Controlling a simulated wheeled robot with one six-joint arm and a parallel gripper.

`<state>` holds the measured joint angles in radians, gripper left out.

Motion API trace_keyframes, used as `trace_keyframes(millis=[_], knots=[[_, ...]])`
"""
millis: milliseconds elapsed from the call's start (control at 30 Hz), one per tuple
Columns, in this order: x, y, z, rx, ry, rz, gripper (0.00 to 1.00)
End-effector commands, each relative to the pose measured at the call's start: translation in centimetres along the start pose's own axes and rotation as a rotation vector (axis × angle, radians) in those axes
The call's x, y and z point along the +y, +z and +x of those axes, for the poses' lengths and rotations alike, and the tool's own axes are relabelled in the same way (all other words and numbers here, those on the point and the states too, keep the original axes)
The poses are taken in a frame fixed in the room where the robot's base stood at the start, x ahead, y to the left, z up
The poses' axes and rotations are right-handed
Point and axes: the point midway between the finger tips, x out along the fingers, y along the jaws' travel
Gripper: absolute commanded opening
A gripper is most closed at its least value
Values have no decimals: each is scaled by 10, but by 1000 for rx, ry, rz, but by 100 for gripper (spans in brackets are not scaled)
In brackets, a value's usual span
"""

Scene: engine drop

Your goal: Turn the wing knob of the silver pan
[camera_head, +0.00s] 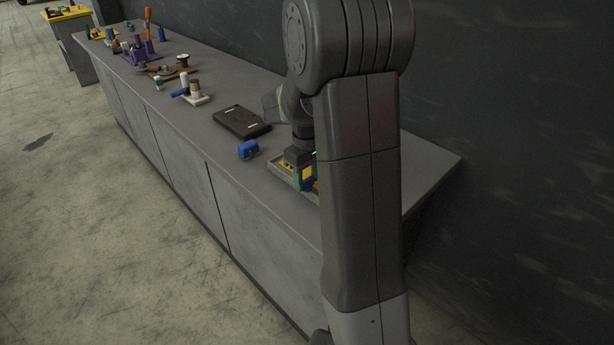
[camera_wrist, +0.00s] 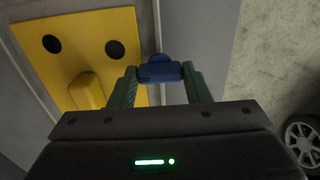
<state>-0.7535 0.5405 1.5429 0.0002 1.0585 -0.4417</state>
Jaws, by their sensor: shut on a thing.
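The silver pan (camera_head: 283,172) lies on the bench under my gripper, partly hidden by my arm. In the wrist view its pale rim (camera_wrist: 156,22) runs beside a yellow plate (camera_wrist: 82,50) with two dark round spots and a raised yellow block. The blue wing knob (camera_wrist: 160,70) sits at the pan's edge. My gripper (camera_wrist: 158,76) has green fingers, one on each side of the knob, shut on it. In the head view my gripper (camera_head: 302,176) points down at the pan, and the knob cannot be made out clearly there.
A blue part (camera_head: 248,150) and a dark flat plate (camera_head: 242,121) lie on the grey bench (camera_head: 215,137) near the pan. White, brown and purple assemblies stand farther along it. A dark wall stands behind. A wheel (camera_wrist: 303,138) shows at the lower right in the wrist view.

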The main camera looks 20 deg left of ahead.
Motion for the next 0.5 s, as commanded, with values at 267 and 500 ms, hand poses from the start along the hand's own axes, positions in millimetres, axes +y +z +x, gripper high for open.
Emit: trace_keyframes(millis=[267,500], knots=[[0,0,-1,1,1,34,21],[0,0,-1,1,1,34,65]])
